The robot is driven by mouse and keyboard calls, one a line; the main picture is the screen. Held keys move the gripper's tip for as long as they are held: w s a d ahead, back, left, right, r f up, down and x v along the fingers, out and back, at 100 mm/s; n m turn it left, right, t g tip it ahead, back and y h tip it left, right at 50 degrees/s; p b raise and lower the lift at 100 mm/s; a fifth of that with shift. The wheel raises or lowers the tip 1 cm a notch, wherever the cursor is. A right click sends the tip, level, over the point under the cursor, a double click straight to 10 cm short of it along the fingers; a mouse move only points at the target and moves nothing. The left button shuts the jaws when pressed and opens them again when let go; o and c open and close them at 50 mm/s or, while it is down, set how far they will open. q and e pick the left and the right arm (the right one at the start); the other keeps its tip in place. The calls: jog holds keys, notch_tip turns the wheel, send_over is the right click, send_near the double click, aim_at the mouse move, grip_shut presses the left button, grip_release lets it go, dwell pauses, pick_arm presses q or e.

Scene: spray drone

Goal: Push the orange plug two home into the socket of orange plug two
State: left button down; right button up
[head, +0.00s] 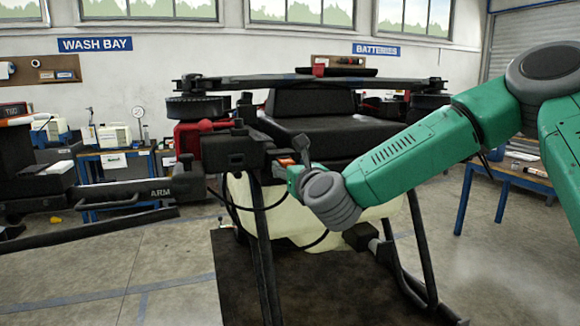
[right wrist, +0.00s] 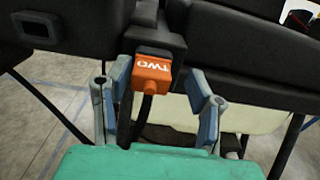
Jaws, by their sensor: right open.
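My right gripper (right wrist: 160,82) is open, with one blue-grey finger on each side of the plug. The left finger is nearer to the plug. In the head view the right gripper (head: 294,164) is at the drone's front, and the plug is mostly hidden there. My left gripper is out of view.
The large black drone (head: 310,130) stands on a dark platform (head: 233,275), with a pale tank (head: 240,200) and slanted legs. A folded arm (head: 125,194) marked ARM sticks out left. Benches stand behind. Open floor (head: 150,265) lies at left.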

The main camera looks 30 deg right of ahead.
jog(key=shift+a+r, duration=0.15)
jog(key=shift+a, duration=0.5)
jog(key=shift+a+b, duration=0.35)
jog(key=shift+a, duration=0.05)
jog(key=shift+d, duration=0.65)
jog(key=shift+a, duration=0.5)
jog(key=shift+b, duration=0.3)
jog(key=shift+d, duration=0.5)
grip_shut()
jog(key=shift+a, duration=0.2)
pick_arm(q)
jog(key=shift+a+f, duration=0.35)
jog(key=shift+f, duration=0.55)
